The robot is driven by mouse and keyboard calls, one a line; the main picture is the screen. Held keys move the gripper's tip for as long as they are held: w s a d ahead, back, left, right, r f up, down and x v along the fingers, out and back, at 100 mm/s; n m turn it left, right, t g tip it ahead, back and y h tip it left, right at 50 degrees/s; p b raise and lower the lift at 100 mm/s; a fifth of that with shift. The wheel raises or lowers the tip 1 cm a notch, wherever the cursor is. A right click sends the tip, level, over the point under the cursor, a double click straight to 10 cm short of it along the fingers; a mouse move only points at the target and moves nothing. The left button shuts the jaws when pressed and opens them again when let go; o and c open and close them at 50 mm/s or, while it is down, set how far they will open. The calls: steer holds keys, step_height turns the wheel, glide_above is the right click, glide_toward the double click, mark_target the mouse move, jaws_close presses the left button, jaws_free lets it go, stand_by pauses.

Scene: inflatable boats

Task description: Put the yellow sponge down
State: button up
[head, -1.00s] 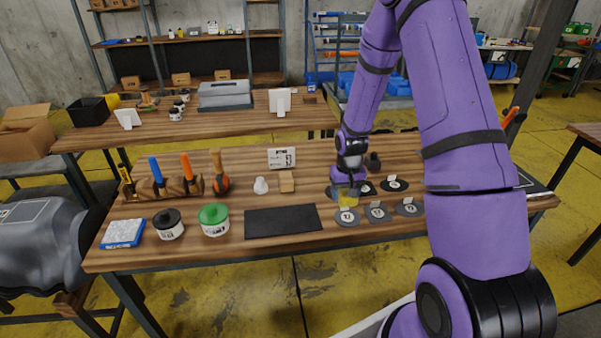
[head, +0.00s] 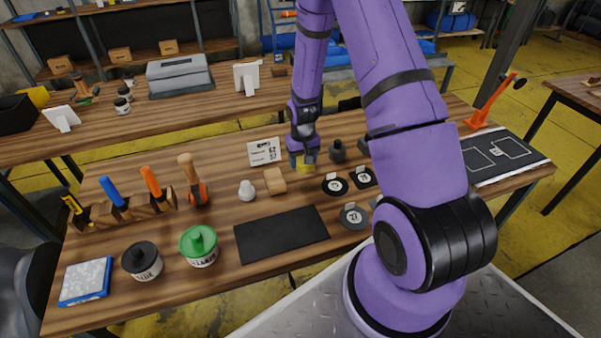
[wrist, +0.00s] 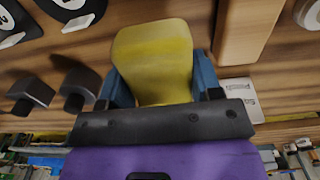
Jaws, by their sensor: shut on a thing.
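The yellow sponge (wrist: 152,55) is between the two blue fingers of my gripper (wrist: 160,85) in the wrist view. In the head view my gripper (head: 303,160) points down over the workbench, right of a small wooden block, with the yellow sponge (head: 305,163) showing at its tip. The gripper is shut on the sponge. The sponge is low, close to the bench top (head: 225,215); I cannot tell whether it touches the wood.
Near it are the wooden block (head: 275,181), a white sign (head: 264,151), a dark weight-like object (head: 337,151) and round black discs (head: 335,184). A black mat (head: 281,234) lies in front. A green-lidded jar (head: 198,245) stands left. Bare wood lies between mat and discs.

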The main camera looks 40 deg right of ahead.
mark_target(303, 179)
steer(key=shift+f, duration=2.95)
steer(key=o, duration=0.9)
steer(key=shift+f, duration=0.15)
